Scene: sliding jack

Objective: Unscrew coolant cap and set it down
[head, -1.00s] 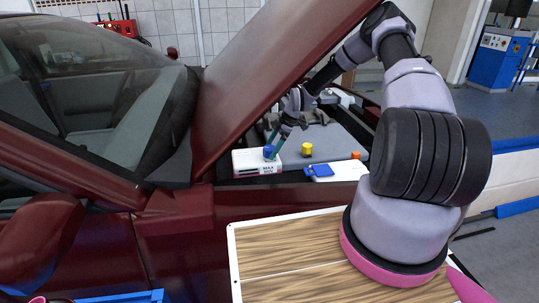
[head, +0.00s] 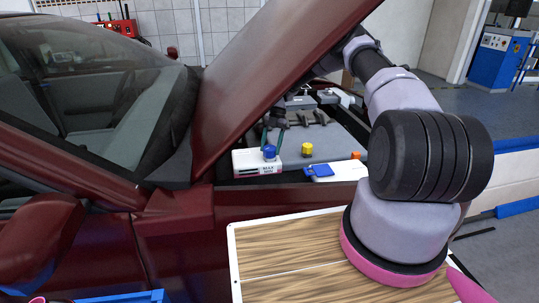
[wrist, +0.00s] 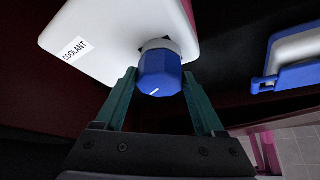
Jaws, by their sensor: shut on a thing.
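The reservoir (wrist: 110,30) carries a COOLANT label there. My gripper (wrist: 159,74) is shut on the cap, with a teal finger on each side. In the head view my gripper (head: 271,138) comes down from above and behind the cap. Whether the threads are still engaged cannot be seen.
A yellow cap (head: 307,149) stands to the right of the blue one. A white container with a blue flap lid (head: 321,170) and an orange cap (head: 356,155) lie farther right. The raised red hood (head: 270,75) leans close over the left. A bare wooden tabletop (head: 290,245) is in front.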

